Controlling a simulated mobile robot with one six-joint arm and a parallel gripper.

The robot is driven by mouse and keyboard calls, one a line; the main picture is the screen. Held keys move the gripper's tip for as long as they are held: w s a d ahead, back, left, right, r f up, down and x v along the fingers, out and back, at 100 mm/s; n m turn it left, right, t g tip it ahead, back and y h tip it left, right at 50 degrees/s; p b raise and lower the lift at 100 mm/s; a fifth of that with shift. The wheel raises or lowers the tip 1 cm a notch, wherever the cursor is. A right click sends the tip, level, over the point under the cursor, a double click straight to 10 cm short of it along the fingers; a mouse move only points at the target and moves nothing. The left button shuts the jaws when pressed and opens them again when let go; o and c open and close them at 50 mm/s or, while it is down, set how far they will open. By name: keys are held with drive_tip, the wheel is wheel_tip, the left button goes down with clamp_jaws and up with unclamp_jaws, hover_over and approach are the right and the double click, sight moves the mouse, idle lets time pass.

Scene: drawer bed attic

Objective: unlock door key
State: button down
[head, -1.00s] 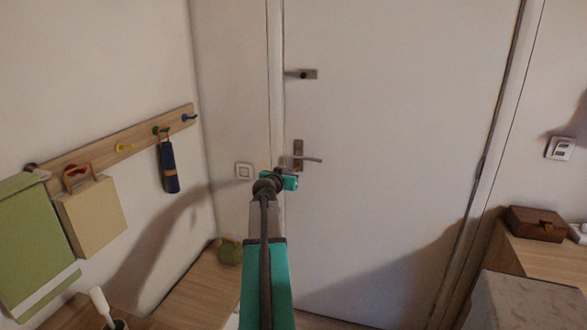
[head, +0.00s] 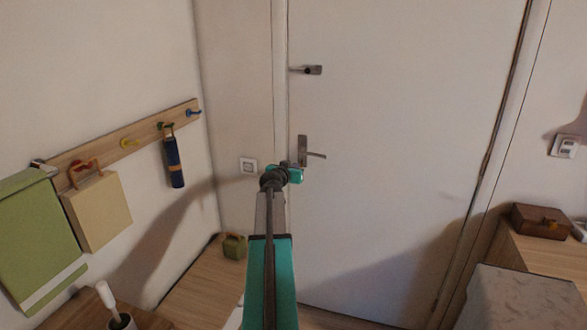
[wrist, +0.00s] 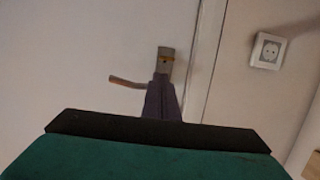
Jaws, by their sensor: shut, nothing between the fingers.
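The white door (head: 400,150) fills the middle of the head view and looks shut. Its handle (head: 304,152) has a tall plate and a lever pointing right. Higher up is a small lock plate (head: 312,70) with a dark part sticking out to the left. My gripper (head: 292,174) is just below the handle in the picture; my arm hides its tips there. In the wrist view, its narrow fingers (wrist: 163,98) are shut and empty, and overlap the lower end of the handle plate (wrist: 166,58). I cannot tell whether they touch it. I cannot make out a key.
A hook rail (head: 125,142) on the left wall holds a green cloth (head: 40,240), a beige bag (head: 98,210) and a blue umbrella (head: 174,162). A wall socket (head: 248,166) is left of the door. A brown box (head: 540,221) stands on furniture at right.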

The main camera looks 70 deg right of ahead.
drive_tip(key=p+x, duration=0.1)
drive_tip(key=x, duration=0.6)
drive_tip(key=shift+p, duration=0.4)
